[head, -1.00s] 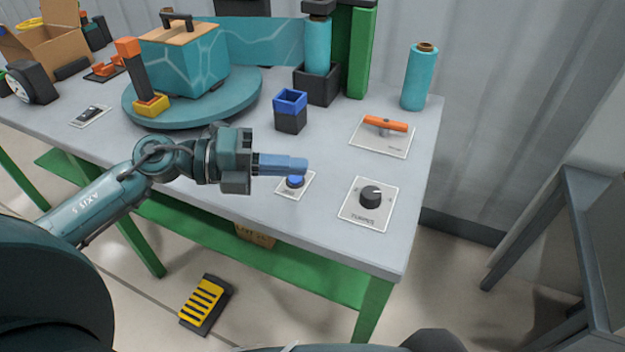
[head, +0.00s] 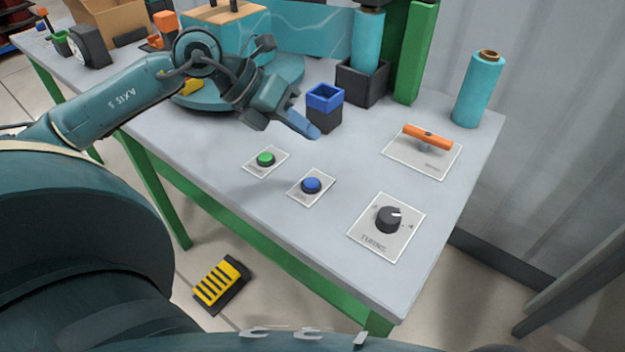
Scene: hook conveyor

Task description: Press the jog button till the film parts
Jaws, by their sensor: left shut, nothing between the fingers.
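A blue button (head: 311,185) and a green button (head: 265,159) sit on small white plates near the table's front edge; their labels are too small to read. My left gripper (head: 312,132) is shut and empty, behind the blue button and apart from it, pointing down to the right. Teal film (head: 312,38) spans from the wrapped box (head: 250,28) on the round turntable (head: 292,70) to the film roll (head: 367,42) by the green mast. No gap shows in the visible film. My right gripper is not in view.
A blue-and-black cup (head: 324,118) stands close beside my left gripper. An orange handle (head: 428,136), a black TURNS knob (head: 388,219) and a spare teal roll (head: 479,90) are to the right. A yellow-striped pedal (head: 220,286) lies on the floor.

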